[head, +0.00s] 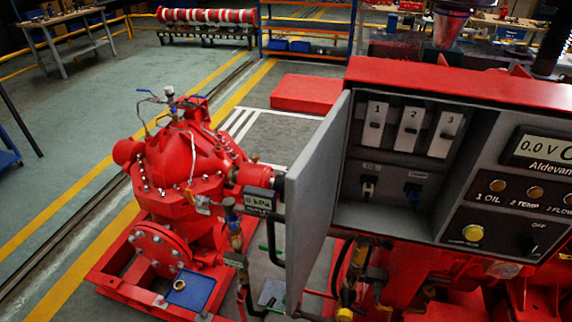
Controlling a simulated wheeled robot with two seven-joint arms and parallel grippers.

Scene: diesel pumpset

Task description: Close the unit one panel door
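The grey panel door (318,195) stands open on the left side of the red-topped control panel (455,83). It swings out toward me, and I see its face at a steep angle. A dark bar handle (273,243) shows at its left side. Inside the uncovered compartment are three white switches numbered 1 (375,124), 2 (410,130) and 3 (446,133), with two smaller toggles below them. Neither of my grippers shows in the head view.
A display (540,147), buttons and an OFF knob (530,243) fill the panel's right part. Open floor lies far left.

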